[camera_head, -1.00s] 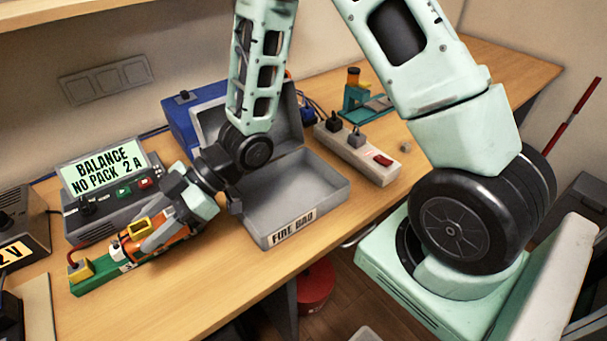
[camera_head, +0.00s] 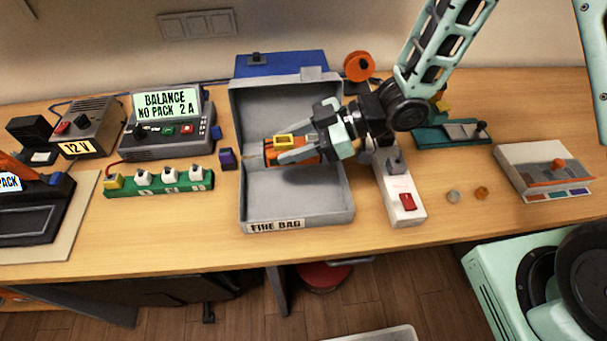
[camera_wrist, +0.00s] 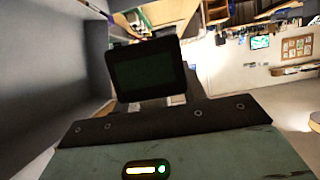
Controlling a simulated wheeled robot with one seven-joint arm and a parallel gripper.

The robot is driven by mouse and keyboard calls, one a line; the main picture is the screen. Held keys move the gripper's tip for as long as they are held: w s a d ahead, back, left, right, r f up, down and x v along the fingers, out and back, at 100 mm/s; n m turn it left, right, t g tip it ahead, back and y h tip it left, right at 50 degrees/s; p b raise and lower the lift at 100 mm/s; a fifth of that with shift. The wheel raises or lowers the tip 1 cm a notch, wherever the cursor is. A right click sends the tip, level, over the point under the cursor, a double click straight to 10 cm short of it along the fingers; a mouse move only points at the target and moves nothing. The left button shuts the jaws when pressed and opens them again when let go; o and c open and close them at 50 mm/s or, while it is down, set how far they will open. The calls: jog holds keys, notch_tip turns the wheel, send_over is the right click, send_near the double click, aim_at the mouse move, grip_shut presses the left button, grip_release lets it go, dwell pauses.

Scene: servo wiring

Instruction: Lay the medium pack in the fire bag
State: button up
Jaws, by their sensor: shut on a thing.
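The fire bag (camera_head: 350,205) is an open grey box with its lid raised at the back and a FIRE BAG label on its front. My gripper (camera_head: 290,150) reaches in from the right, over or inside the box. It is shut on an orange pack (camera_head: 271,154) with a yellow connector, the medium pack as far as I can tell. The fingers hide part of the pack, and I cannot tell whether it touches the bag floor. The wrist view shows a dark block close up and does not clearly show the pack.
A charger (camera_head: 167,135) reading BALANCE NO PACK 2 A stands to the left, with a green balance board (camera_head: 160,186) before it. A small purple block (camera_head: 227,158) sits by the bag's left side. A white power strip (camera_head: 404,202) lies close to its right.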

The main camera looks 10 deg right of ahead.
notch_tip(320, 180, down, 8)
jog(key=p, duration=0.1)
jog(key=shift+r, duration=0.25)
jog(key=shift+f, duration=0.45)
jog(key=shift+f+b, duration=0.2)
jog(key=shift+b, duration=0.2)
jog(key=o, duration=1.3)
jog(key=shift+c, duration=0.2)
jog(key=shift+r, duration=0.1)
